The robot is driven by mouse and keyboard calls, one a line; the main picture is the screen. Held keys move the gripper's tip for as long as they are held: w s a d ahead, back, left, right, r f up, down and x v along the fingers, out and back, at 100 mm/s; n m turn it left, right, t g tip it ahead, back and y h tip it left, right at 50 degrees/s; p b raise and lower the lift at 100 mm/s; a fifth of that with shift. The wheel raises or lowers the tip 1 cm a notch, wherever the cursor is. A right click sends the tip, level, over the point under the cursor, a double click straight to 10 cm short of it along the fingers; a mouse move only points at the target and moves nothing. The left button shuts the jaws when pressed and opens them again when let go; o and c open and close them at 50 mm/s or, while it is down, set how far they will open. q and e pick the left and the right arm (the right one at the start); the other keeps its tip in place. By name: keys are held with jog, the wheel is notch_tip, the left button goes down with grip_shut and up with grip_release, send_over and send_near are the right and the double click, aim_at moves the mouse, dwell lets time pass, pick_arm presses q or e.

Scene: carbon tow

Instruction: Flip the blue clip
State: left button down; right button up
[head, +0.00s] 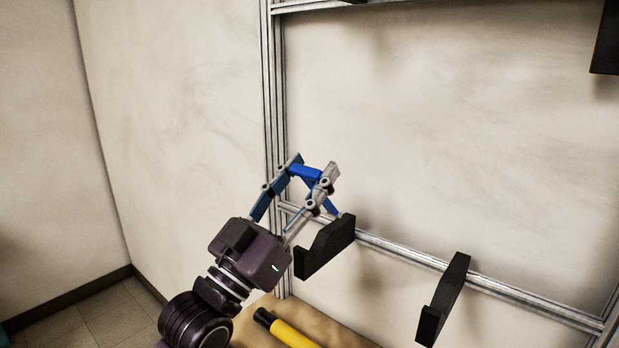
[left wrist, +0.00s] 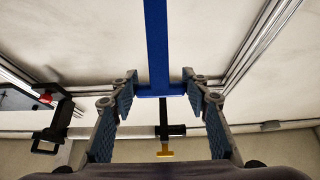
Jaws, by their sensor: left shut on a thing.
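The blue clip (head: 306,172) is between the fingertips of my left gripper (head: 312,176), in front of the metal frame in the head view. In the left wrist view the blue clip (left wrist: 157,45) looks like a T: a short crossbar spans the two fingertips and a long bar runs to the top edge. My left gripper (left wrist: 160,90) is shut on the crossbar, with a finger at each end. In the head view the fingers partly hide the clip. My right gripper is not in view.
A metal frame (head: 480,285) carries black brackets; one bracket (head: 325,247) is close below the gripper, another (head: 443,298) farther right. A yellow and black cylinder (head: 290,334) lies on a brown surface below. Pale walls stand behind and left.

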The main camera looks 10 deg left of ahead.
pick_arm(q)
jog(key=s+a+f+b, duration=0.2)
jog(key=s+f+b, duration=0.1)
jog(key=f, duration=0.7)
jog(key=shift+s+a, duration=0.35)
jog(key=shift+s, duration=0.15)
jog(key=c, duration=1.5)
grip_release()
jog(key=o, duration=0.4)
jog(key=shift+w+d, duration=0.25)
jog(key=shift+w, duration=0.05)
jog(key=v, duration=1.2)
jog(key=shift+s+r, duration=0.15)
jog(key=shift+r, duration=0.05)
